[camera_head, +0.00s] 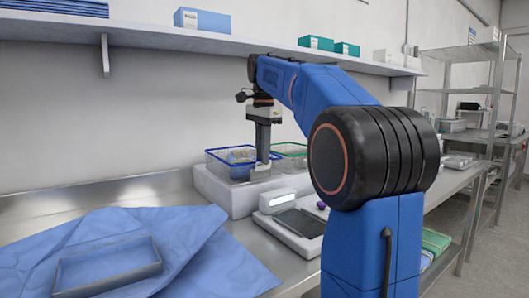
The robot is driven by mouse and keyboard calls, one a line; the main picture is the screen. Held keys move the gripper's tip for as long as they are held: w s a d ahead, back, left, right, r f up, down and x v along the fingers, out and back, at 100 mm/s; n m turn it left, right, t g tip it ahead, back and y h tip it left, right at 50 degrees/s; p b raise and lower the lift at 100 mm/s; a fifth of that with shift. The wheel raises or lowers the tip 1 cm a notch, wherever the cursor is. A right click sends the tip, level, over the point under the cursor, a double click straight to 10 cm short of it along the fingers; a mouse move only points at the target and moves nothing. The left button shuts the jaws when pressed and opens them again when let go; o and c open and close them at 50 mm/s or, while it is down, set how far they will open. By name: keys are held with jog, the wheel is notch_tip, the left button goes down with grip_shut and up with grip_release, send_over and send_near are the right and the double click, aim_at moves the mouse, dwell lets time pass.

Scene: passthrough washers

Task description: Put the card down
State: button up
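My gripper (262,160) points down at the right side of a blue-rimmed wire basket (216,166). Its fingers are small and seen from the side, so I cannot tell whether they are open or shut. A small pale piece (261,173) shows at the fingertips; I cannot tell whether it is the card or part of the basket's contents. No card can be made out clearly elsewhere.
A green-rimmed basket (289,149) stands to the right on the same white block (211,190). In front is a white device with a dark plate (300,222). A blue cloth (190,240) with a tray (107,267) covers the left bench. A shelf (150,33) runs above.

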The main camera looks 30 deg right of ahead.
aim_at(261, 168)
jog(key=f, duration=0.2)
jog(key=f+g, duration=0.1)
jog(key=shift+w+a+f, duration=0.15)
jog(key=shift+w+f, duration=0.05)
jog(key=shift+w, duration=0.15)
jog(key=r, duration=0.4)
jog(key=w+r, duration=0.1)
jog(key=r, duration=0.1)
jog(key=shift+r, duration=0.4)
jog(key=shift+s+r, duration=0.1)
jog(key=shift+r, duration=0.7)
jog(key=shift+s+d, duration=0.1)
jog(key=shift+d, duration=0.1)
